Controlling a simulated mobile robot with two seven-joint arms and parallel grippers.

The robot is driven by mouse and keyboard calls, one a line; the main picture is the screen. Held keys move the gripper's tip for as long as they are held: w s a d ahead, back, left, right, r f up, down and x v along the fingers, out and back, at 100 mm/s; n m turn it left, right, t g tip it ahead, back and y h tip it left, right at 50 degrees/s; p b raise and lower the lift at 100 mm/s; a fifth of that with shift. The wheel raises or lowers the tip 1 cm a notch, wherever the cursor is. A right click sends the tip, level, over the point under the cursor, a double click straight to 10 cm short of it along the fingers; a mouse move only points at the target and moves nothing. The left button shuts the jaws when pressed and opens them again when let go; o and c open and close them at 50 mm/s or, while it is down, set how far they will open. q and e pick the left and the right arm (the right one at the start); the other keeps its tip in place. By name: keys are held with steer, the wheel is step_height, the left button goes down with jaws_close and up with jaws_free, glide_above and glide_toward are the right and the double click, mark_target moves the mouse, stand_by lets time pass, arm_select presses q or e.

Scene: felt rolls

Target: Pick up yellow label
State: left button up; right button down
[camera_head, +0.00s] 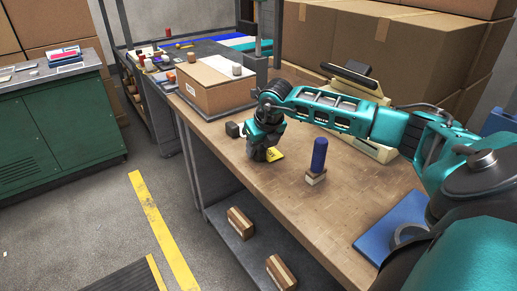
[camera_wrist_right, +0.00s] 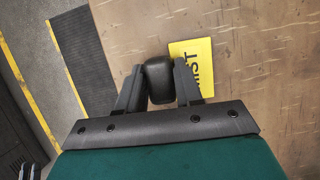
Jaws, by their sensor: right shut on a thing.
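The yellow label (camera_head: 276,154) lies flat on the wooden table beside the fingertips of my right gripper (camera_head: 264,152). In the right wrist view the label (camera_wrist_right: 194,55) shows dark letters, and the right-hand finger covers part of it. My right gripper (camera_wrist_right: 158,85) is shut on a black, rounded block (camera_wrist_right: 158,78), which fills the gap between its fingers. The label is outside this gap, just to the right of it. I cannot tell whether the finger touches the label. My left gripper is not in view.
A blue-handled stamp (camera_head: 319,155) stands upright to the right on the table. A small dark block (camera_head: 234,129) sits near the left edge, behind the gripper. A cardboard box (camera_head: 215,92) is farther back. A blue pad (camera_head: 392,226) lies at the near right.

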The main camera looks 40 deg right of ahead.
step_height(320, 180, up, 20)
steer(key=p, duration=0.2)
steer(key=shift+f, duration=0.15)
stand_by(0.5)
